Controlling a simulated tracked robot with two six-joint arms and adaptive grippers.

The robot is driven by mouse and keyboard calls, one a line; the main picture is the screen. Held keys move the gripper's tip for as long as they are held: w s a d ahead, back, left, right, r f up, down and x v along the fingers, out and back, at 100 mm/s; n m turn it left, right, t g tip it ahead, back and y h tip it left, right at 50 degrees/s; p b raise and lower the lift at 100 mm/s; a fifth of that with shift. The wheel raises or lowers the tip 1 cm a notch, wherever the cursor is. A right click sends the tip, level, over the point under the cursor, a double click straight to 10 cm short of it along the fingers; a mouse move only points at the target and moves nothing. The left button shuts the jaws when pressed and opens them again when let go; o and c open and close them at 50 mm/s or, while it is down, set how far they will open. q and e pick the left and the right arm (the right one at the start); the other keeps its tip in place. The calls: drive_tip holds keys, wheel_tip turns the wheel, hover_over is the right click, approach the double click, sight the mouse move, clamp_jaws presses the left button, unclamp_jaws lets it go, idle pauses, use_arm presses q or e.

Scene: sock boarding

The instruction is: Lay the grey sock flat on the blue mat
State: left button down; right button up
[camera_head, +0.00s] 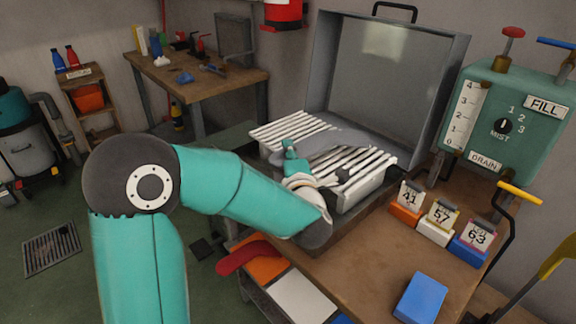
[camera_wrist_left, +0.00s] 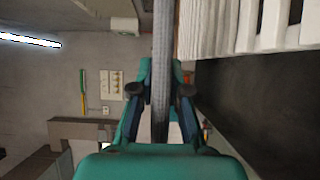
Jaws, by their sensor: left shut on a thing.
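The grey sock (camera_head: 338,141) lies across the white slats of the rack in the open metal case. My left gripper (camera_head: 291,153) is at the sock's left end, over the slats. In the left wrist view the left gripper (camera_wrist_left: 160,93) is shut on the grey sock (camera_wrist_left: 163,45), a long grey strip running up between its fingers. A blue mat (camera_head: 341,319) barely shows at the bottom edge, beside a white mat (camera_head: 302,296); most of it is out of frame. My right gripper is not in view.
A red sock (camera_head: 248,256) lies over an orange mat (camera_head: 268,269). A blue block (camera_head: 420,298) sits on the brown bench (camera_head: 375,265). Number cards 41, 57 and 63 (camera_head: 438,220) stand near the green valve box (camera_head: 510,120).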

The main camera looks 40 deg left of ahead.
use_arm(q)
drive_tip(key=shift+f+b, duration=0.55)
drive_tip(key=shift+f, duration=1.2)
drive_tip(key=c, duration=1.6)
unclamp_jaws()
drive_tip(key=shift+f, duration=0.1)
drive_tip(key=o, duration=0.4)
drive_tip(key=shift+o, duration=0.2)
